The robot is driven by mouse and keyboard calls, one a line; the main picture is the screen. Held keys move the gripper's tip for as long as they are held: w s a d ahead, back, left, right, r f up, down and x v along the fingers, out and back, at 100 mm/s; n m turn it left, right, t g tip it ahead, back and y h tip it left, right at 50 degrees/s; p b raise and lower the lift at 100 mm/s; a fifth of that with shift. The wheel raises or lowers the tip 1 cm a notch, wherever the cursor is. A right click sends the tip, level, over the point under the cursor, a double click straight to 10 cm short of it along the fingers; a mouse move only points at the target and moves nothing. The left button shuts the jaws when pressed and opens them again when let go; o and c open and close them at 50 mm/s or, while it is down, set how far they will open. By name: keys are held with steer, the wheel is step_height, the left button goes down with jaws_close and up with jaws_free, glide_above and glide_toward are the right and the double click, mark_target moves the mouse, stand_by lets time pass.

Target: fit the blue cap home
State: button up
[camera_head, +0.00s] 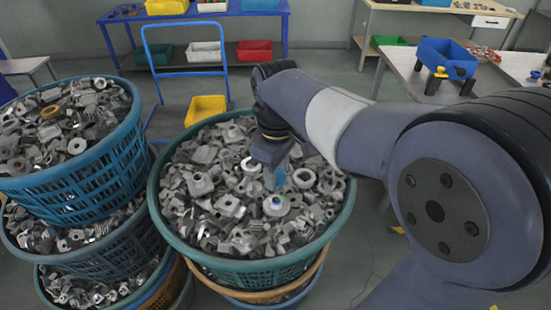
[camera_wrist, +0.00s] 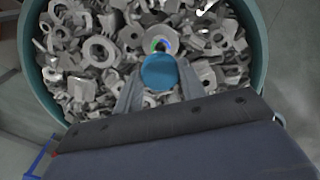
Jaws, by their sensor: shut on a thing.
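The blue cap (camera_wrist: 158,72) is a round disc between the two fingers of my gripper (camera_wrist: 158,85) in the wrist view. My gripper is shut on it. In the head view my gripper (camera_head: 272,174) points down over the middle basket, and the cap shows only as a small blue patch (camera_head: 281,178). That ring also shows in the head view (camera_head: 277,200), below my gripper. The cap looks apart from the ring; the height between them is unclear.
The middle basket (camera_head: 168,222) is full of loose grey metal parts. Stacked baskets of similar parts (camera_head: 100,165) stand at the left. A blue trolley (camera_head: 147,75) is behind. A blue bin (camera_head: 440,57) sits on a table at the right. Floor is clear to the right.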

mark_target(277, 195)
steer(key=shift+s+f+b, duration=0.1)
steer(key=shift+f+b, duration=0.45)
steer(key=shift+f, duration=0.1)
step_height(277, 195, down, 5)
steer(key=b, duration=0.4)
steer(key=shift+b, duration=0.35)
steer(key=shift+f+b, duration=0.3)
steer(key=shift+f, duration=0.35)
steer(key=shift+f+p, duration=0.25)
steer(key=shift+p, duration=0.25)
stand_by(3.3)
steer(key=o, duration=1)
step_height(277, 195, up, 11)
steer(key=shift+f, duration=0.1)
